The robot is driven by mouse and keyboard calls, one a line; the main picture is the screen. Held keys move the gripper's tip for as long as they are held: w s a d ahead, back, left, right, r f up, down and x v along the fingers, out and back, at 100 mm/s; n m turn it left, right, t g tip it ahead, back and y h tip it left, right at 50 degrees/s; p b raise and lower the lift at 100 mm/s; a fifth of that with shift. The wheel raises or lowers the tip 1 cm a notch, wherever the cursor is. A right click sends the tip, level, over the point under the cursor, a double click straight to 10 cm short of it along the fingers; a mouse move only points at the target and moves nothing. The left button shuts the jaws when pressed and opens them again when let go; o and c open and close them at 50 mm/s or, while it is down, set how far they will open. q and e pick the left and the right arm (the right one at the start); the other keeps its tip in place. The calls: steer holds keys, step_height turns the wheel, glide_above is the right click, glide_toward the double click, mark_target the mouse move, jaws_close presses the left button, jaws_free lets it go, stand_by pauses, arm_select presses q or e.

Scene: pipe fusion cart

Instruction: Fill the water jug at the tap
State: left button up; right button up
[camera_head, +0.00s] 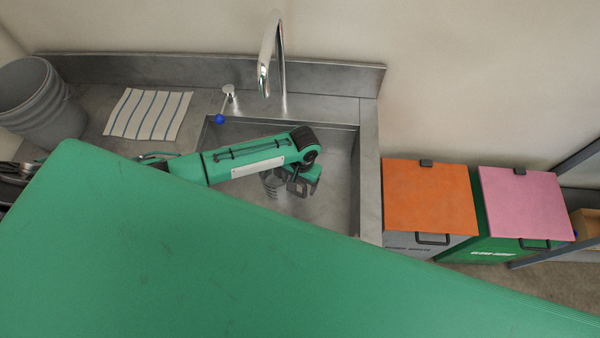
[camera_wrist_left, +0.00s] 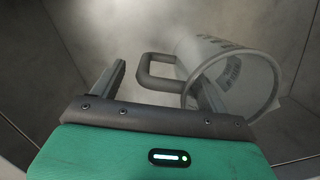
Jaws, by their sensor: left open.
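The clear jug (camera_wrist_left: 235,80) with its grey handle (camera_wrist_left: 157,72) fills the right of the left wrist view, inside the steel sink (camera_head: 335,160). It looks tilted in that view; I cannot tell if it stands upright. In the head view, a grey ribbed part (camera_head: 272,184) beside my gripper seems to be the jug, mostly hidden by my arm. My left gripper (camera_head: 303,184) is open in the sink; in the wrist view (camera_wrist_left: 162,75) the handle shows between its fingers. The chrome tap (camera_head: 270,60) arches over the sink's back edge. My right gripper is not in view.
A striped cloth (camera_head: 148,114) and a grey bucket (camera_head: 40,105) are on the counter at left. Bins with an orange lid (camera_head: 430,195) and a pink lid (camera_head: 525,203) stand right of the sink. The sink's right side is clear.

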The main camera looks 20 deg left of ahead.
arm_select(q)
step_height(320, 180, up, 13)
steer(key=w+b, duration=0.1)
steer(key=b, duration=0.1)
steer(key=shift+w+d+r, duration=0.15)
steer(key=shift+w+d, duration=0.05)
steer(key=shift+w, duration=0.1)
steer(key=shift+s, duration=0.1)
